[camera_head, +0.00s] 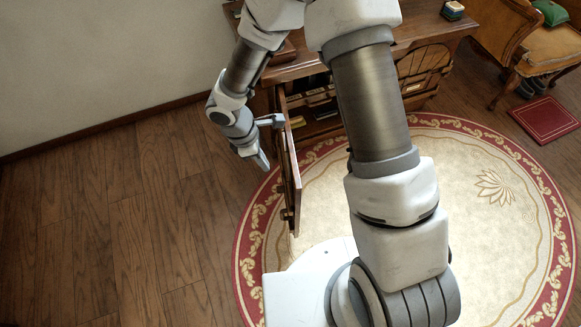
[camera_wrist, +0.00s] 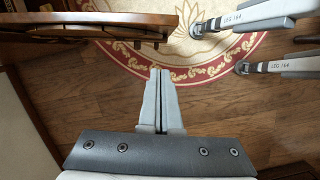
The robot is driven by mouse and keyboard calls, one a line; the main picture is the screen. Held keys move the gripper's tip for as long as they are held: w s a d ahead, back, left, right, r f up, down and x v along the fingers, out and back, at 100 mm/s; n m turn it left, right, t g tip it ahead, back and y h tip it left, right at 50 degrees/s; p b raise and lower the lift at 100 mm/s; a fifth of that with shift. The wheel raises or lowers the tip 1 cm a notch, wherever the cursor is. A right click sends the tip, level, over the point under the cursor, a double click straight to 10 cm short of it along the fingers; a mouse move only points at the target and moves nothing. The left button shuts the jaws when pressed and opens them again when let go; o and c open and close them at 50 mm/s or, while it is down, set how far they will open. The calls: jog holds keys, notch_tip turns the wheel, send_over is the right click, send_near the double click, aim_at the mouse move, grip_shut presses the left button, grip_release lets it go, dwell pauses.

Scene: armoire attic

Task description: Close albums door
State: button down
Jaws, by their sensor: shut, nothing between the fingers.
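The albums door (camera_head: 289,165) is a wooden cabinet door standing open, swung out toward me from the left side of the wooden cabinet (camera_head: 300,66). Albums or books (camera_head: 318,103) show on the shelf behind it. My gripper (camera_head: 264,163) is shut and empty, low on the left, outer side of the door, with a small gap to it. In the wrist view my gripper (camera_wrist: 159,75) points forward over the floor, and the door (camera_wrist: 95,20) lies at the upper left. Whether any part of my arm touches the door cannot be told.
A round red-and-cream rug (camera_head: 500,210) covers the floor right of the door. Bare wood floor (camera_head: 120,220) is clear to the left.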

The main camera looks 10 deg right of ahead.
jog(key=d+f+b, duration=0.4)
jog(key=d+f, duration=0.2)
jog(key=f, duration=0.4)
jog(key=shift+f+b, duration=0.3)
jog(key=shift+b, duration=0.05)
